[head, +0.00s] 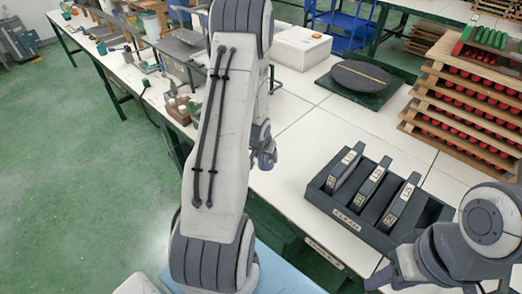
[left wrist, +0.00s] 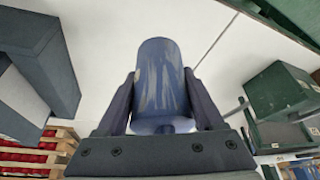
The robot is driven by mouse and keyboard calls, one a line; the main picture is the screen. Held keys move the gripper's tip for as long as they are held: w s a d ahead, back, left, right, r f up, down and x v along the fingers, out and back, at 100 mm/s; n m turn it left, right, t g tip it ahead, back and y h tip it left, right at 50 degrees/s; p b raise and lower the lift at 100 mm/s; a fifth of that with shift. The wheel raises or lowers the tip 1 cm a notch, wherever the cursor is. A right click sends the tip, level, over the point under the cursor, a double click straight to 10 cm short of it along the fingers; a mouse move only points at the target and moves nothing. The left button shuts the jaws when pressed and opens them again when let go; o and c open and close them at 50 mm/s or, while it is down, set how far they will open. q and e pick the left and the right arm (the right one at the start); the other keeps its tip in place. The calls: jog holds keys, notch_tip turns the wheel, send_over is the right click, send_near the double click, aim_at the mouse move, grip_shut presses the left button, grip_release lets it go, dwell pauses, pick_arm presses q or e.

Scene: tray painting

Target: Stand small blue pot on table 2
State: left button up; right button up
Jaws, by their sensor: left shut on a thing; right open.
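The small blue pot (left wrist: 160,78) fills the middle of the left wrist view, glossy, with its body between the two dark fingers. My left gripper (left wrist: 162,98) is shut on it. In the head view my left gripper (head: 264,158) is above the white table (head: 315,140), partly behind my own arm; I cannot make out the pot there. Whether the pot touches the table is unclear. My right gripper (head: 382,280) is at the lower right of the head view, partly cut off, open. I cannot tell which table is table 2.
A dark rack (head: 345,218) with several upright dark blocks stands on the white table. A round dark turntable (head: 361,76) and a white box (head: 300,48) are further back. Stacked wooden trays (head: 410,126) with red items stand at the right. White tabletop between is clear.

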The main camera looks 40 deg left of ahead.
pick_arm(q)
jog(key=w+a+f+p, duration=0.1)
jog(key=a, duration=0.1)
jog(key=w+a+f+p, duration=0.1)
jog(key=w+a+f, duration=0.1)
jog(key=shift+w+a+f, duration=0.15)
jog(key=shift+w+f, duration=0.05)
jog(key=shift+w, duration=0.1)
notch_tip(320, 180, down, 4)
jog(key=shift+r, duration=0.1)
jog(key=shift+f, duration=0.2)
jog(key=o, duration=1)
jog(key=shift+o, duration=0.2)
jog(key=shift+r, duration=0.1)
